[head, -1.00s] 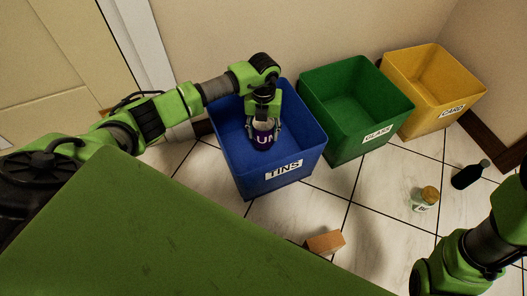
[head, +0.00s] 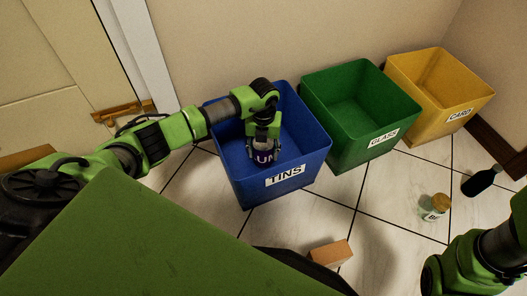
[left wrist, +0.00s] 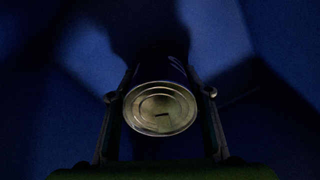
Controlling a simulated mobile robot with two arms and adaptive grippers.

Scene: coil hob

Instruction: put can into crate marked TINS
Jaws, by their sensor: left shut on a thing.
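The blue crate marked TINS (head: 232,172) stands on the tiled floor in the middle of the head view. My left gripper (head: 264,146) points down inside this crate and is shut on the can (head: 264,157), a dark purple can with white letters. In the left wrist view the can's metal end (left wrist: 160,108) faces the camera between the two fingers (left wrist: 160,98), with dark blue crate walls around. Whether the can touches the crate's bottom cannot be told. My right arm shows at the lower right; its gripper is out of view.
A green crate marked GLASS (head: 402,112) and a yellow crate marked CARD (head: 478,95) stand to the right. A jar (head: 436,207), a dark bottle (head: 481,181) and a brown box (head: 330,254) are on the floor. Tiles in front of the crates are otherwise clear.

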